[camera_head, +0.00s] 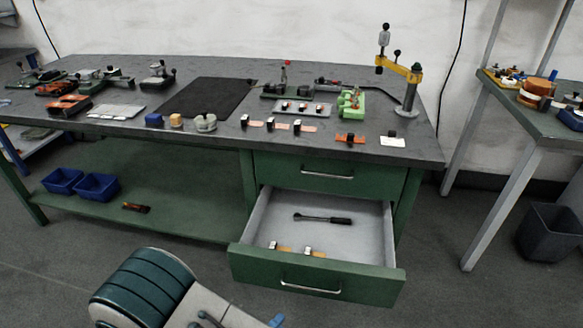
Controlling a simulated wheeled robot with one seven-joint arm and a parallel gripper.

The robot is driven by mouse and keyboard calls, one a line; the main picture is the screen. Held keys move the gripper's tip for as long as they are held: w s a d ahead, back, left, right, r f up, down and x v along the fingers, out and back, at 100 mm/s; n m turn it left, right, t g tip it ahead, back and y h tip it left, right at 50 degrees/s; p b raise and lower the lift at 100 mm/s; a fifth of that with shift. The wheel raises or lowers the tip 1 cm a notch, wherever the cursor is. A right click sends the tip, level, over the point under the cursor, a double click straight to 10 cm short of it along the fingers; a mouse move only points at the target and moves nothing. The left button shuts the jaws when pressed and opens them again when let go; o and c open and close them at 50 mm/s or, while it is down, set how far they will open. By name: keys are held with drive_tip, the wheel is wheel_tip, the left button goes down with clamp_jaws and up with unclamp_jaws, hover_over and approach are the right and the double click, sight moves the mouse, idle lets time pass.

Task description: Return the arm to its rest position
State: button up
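A ribbed teal and pale grey part, which looks like my arm (150,290), shows at the bottom left, in front of the workbench (330,165). It is cut off by the lower edge of the picture. My gripper is not in view, so I cannot see its fingers or whether it holds anything.
The bench's lower drawer (318,275) stands open, holding a ratchet-like tool (322,218) and two small pieces. The upper drawer (325,174) is shut. Tools and parts crowd the benchtop around a dark mat (207,97). A bin (550,230) stands right. Floor between is clear.

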drive_tip(key=d+r+n+g+y+p, duration=0.2)
drive_tip(key=d+r+n, duration=0.5)
drive_tip(key=r, duration=0.6)
drive_tip(key=d+r+n+g+y+p, duration=0.3)
drive_tip(key=d+r+n+g+p, duration=0.2)
drive_tip(key=r, duration=0.8)
drive_tip(key=d+r+n+g+y+p, duration=0.3)
drive_tip(key=d+r+n+p, duration=0.3)
drive_tip(key=r, duration=0.8)
drive_tip(key=d+n, duration=0.3)
drive_tip(key=n, duration=0.2)
drive_tip(key=shift+d+g+p, duration=0.2)
drive_tip(key=shift+g+p, duration=0.15)
drive_tip(key=shift+g, duration=0.05)
